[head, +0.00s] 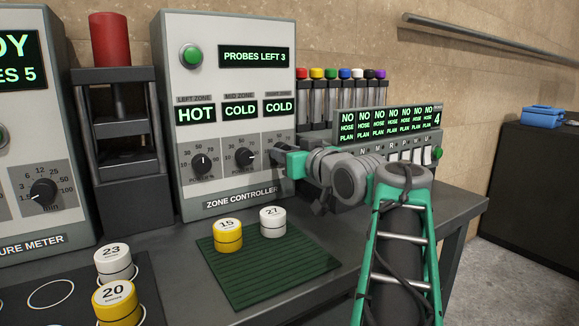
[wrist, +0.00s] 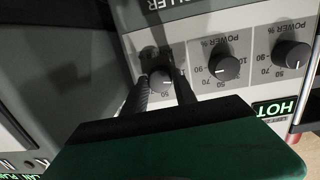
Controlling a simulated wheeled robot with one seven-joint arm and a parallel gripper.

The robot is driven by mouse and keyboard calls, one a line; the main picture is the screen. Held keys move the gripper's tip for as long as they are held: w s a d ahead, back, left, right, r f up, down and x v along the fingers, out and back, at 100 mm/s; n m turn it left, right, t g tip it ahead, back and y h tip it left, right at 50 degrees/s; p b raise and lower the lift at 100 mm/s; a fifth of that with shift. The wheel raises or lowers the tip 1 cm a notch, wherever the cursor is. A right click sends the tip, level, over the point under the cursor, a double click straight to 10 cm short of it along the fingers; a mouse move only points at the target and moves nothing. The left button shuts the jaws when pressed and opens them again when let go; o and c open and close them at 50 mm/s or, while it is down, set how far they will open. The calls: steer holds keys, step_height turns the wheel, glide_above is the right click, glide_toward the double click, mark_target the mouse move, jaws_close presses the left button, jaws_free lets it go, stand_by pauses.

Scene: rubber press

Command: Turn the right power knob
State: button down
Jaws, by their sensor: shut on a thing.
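The zone controller (head: 222,60) is a grey panel with three black power knobs in a row. Its left zone display reads HOT; the mid and right zone displays read COLD. The left power knob (head: 202,163) and middle power knob (head: 245,158) are free. My gripper (head: 273,158) is at the right end of the row and hides the right power knob in the head view. In the wrist view, which is upside down, the right power knob (wrist: 160,82) sits between my two dark fingers, and they are shut on it. The other two knobs are off to the right there.
A green mat (head: 270,268) in front of the panel holds a yellow puck (head: 228,236) and a white puck (head: 272,222). The hose plan unit (head: 375,123) stands close right of the controller, behind my arm. A press (head: 120,150) stands left.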

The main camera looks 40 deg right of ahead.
steer(key=shift+f+n+b, duration=0.2)
steer(key=shift+n+b, duration=0.75)
steer(key=shift+n, duration=0.05)
steer(key=c, duration=1)
jaws_free()
steer(key=shift+r, duration=0.15)
steer(key=s+a+p, duration=0.1)
steer(key=s, duration=0.6)
steer(key=shift+s+r, duration=0.25)
steer(key=shift+s, duration=0.15)
steer(key=shift+c, duration=0.5)
